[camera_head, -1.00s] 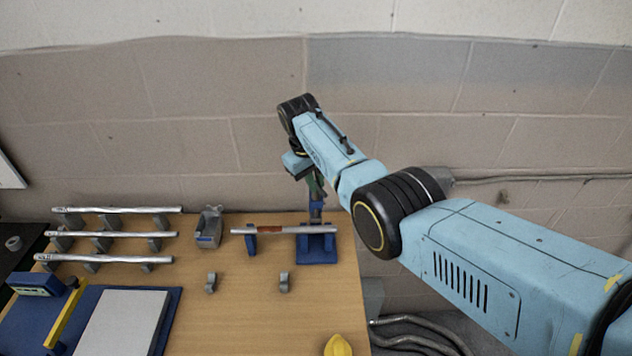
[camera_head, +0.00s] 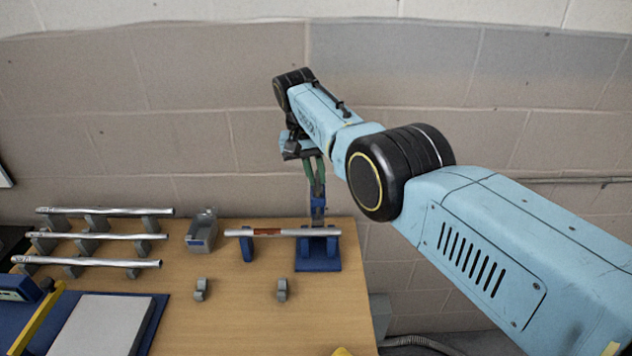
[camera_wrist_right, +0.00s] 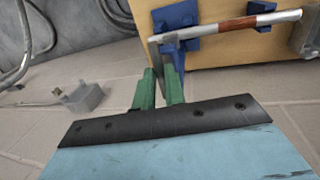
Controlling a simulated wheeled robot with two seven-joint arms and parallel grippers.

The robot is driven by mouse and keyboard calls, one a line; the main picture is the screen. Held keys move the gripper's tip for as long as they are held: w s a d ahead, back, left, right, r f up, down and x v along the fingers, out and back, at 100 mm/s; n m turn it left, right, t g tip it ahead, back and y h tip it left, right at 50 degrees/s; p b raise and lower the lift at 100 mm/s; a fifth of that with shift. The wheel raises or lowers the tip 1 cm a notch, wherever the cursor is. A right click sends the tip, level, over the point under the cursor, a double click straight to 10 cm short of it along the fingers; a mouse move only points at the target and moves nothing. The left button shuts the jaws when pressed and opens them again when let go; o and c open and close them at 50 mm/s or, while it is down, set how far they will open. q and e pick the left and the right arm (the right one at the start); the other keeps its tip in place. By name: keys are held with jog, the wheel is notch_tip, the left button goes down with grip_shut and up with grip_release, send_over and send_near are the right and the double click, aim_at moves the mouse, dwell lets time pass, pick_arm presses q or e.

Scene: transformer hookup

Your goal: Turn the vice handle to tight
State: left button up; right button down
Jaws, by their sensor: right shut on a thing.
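The blue vice (camera_head: 318,262) stands at the right back of the wooden table, with a metal rod (camera_head: 300,232) lying across it. The rod has a brown band, and a blue stand (camera_head: 246,246) supports it to the left. My right gripper (camera_head: 315,172) is above the vice, pointing down. Its green fingers are shut on the grey vice handle (camera_wrist_right: 156,58), which rises from the vice. In the right wrist view, the fingers (camera_wrist_right: 158,88) sit at either side of the handle's end. The vice also shows there (camera_wrist_right: 182,18). My left gripper is not in view.
Several metal rods rest on grey stands (camera_head: 96,222) at the left. A grey box-like holder (camera_head: 202,230) stands left of the vice. Two small grey stands (camera_head: 282,290) are in front. A brick wall (camera_head: 180,150) is behind. The table's right edge is close to the vice.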

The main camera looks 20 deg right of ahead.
jog(key=shift+b, duration=0.3)
dwell(0.4)
jog(key=c, duration=1.5)
grip_release()
jog(key=shift+r, duration=0.1)
jog(key=a+r+p, duration=0.1)
jog(key=r+p, duration=0.7)
jog(key=w+a+r+p, duration=0.1)
jog(key=r+p, duration=0.3)
jog(key=r, duration=0.1)
jog(key=shift+a, duration=0.3)
